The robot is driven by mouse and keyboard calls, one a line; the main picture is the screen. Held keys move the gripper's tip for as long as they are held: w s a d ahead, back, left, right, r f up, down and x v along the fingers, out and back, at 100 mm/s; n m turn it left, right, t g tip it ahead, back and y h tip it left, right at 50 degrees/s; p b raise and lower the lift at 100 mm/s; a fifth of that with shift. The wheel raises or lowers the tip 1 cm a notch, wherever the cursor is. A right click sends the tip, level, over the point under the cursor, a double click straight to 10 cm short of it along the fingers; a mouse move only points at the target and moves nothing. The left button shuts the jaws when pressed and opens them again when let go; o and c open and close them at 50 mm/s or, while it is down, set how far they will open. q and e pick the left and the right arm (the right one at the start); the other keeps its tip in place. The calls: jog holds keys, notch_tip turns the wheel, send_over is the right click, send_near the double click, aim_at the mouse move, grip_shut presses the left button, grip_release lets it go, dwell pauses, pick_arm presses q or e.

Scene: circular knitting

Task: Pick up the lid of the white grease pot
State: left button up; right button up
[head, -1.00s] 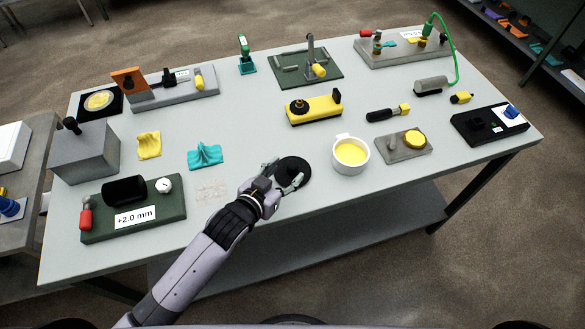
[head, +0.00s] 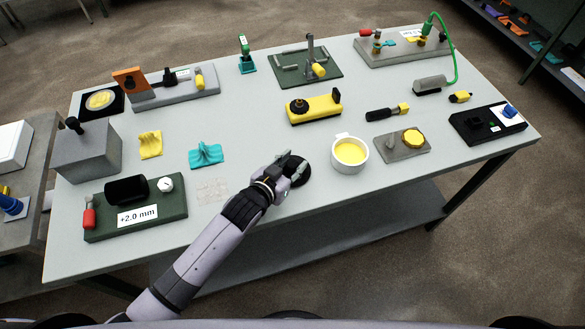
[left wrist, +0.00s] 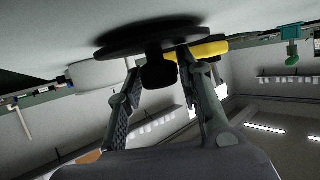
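The white grease pot (head: 350,167) stands open near the table's front edge, with yellow grease inside. Its lid, a black disc (head: 301,180), is to the left of the pot and appears to lie on the table. My left gripper (head: 290,168) is over the lid and hides part of it. In the left wrist view, the lid (left wrist: 140,40) shows with its black knob (left wrist: 158,73) between my two fingers, which are apart. A small gap shows beside the knob on the left; contact on the right is unclear. My right gripper is not in view.
The table (head: 270,125) is clear around the lid. A grey block with a yellow knob (head: 404,147) is right of the pot. A yellow fixture (head: 315,109) lies behind. A teal piece (head: 206,153) and a green gauge base (head: 135,215) are to the left.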

pick_arm(q)
grip_shut()
jog(key=shift+r, duration=0.1)
